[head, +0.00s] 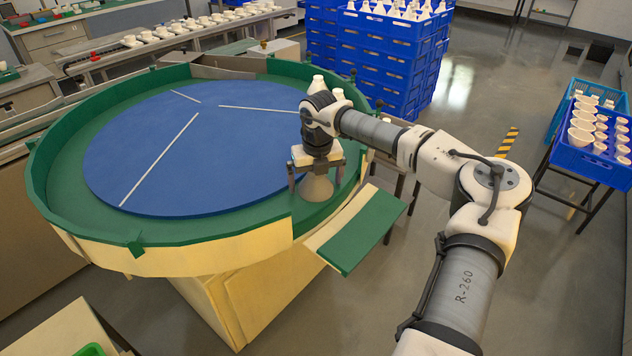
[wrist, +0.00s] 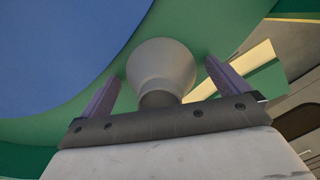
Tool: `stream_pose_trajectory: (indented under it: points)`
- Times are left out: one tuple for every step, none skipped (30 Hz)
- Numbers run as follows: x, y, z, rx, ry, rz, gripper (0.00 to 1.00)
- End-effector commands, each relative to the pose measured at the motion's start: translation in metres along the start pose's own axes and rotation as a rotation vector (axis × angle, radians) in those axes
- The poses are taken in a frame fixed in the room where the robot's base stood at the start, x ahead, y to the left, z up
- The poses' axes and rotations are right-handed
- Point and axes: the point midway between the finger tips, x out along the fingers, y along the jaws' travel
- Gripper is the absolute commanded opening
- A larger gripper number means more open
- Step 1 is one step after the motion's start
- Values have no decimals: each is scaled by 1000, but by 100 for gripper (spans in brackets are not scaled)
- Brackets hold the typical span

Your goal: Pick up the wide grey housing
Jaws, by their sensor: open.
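The wide grey housing (head: 317,189) stands upright on the green ring at the near right edge of the round table. In the wrist view the housing (wrist: 161,66) shows its wide round end and a narrower neck towards my palm. My gripper (head: 316,176) is above it, pointing down, with one finger on each side. In the wrist view my gripper (wrist: 163,72) is open and the housing lies between the fingers, with a gap visible on both sides. The top of the housing is partly hidden by my gripper in the head view.
A blue disc (head: 150,150) with white divider strips fills the table's middle, inside a raised green rim (head: 200,258). White parts (head: 318,84) stand behind my wrist. A green-and-cream side shelf (head: 362,230) juts out at the right. Blue crates (head: 385,62) stand farther back.

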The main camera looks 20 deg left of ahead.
Motion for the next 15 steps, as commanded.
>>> stream_pose_trajectory:
  points:
    - [0,0,0,0,0,0,97]
    - [0,0,0,0,0,0,93]
    - [0,0,0,0,0,0,88]
    - [0,0,0,0,0,0,84]
    - [0,0,0,0,0,0,80]
    - [0,0,0,0,0,0,75]
    - [0,0,0,0,0,0,71]
    - [0,0,0,0,0,0,67]
    - [0,0,0,0,0,0,62]
    - [0,0,0,0,0,0,58]
    - [-1,0,0,0,0,0,58]
    - [-1,0,0,0,0,0,58]
    - [-1,0,0,0,0,0,58]
    - [-1,0,0,0,0,0,58]
    - [-1,0,0,0,0,0,58]
